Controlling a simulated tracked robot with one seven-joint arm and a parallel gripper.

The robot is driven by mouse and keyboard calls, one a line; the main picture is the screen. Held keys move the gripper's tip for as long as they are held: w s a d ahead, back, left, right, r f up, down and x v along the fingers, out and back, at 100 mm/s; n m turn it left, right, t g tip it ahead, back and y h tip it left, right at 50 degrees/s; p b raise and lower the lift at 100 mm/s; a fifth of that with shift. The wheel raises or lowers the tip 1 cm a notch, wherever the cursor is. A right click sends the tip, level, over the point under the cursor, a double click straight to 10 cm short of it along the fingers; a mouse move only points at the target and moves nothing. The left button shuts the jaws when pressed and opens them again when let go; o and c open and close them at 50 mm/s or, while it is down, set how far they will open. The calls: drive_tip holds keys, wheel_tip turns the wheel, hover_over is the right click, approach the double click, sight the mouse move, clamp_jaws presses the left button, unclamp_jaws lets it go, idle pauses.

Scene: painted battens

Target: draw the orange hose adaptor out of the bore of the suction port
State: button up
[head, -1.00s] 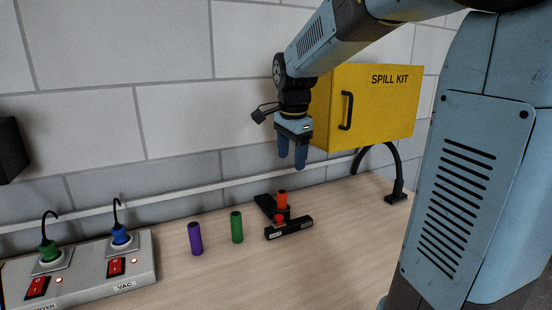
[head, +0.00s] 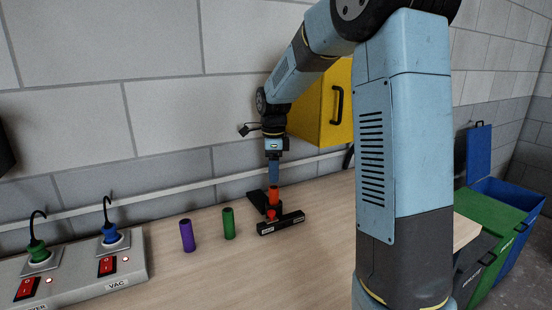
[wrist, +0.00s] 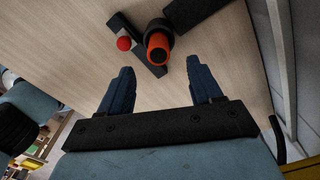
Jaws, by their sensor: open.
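The orange hose adaptor (head: 274,195) stands upright in the dark suction port (head: 283,211) on the bench. In the wrist view the adaptor (wrist: 158,48) shows its open round end, with the black port collar (wrist: 157,24) around it. My gripper (head: 274,181) points down just above the adaptor's top in the head view, its fingers overlapping there. Whether the fingertips reach below the adaptor's top I cannot tell.
A red knob (head: 271,213) and a labelled black bar (head: 281,224) sit in front of the adaptor. Green (head: 229,223) and purple (head: 187,235) cylinders stand to the left, beside a switch box (head: 75,272). A yellow cabinet (head: 322,105) hangs behind. The front bench is clear.

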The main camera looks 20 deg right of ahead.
sight(274, 187)
wheel_tip(274, 187, down, 9)
drive_tip(key=shift+r, duration=0.1)
idle(0.3)
drive_tip(key=c, duration=1.1)
drive_tip(key=shift+r, duration=0.15)
drive_tip(key=shift+s+r, duration=0.1)
drive_tip(key=shift+r, duration=2.65)
drive_tip(key=shift+r, duration=0.15)
drive_tip(key=shift+r, duration=1.4)
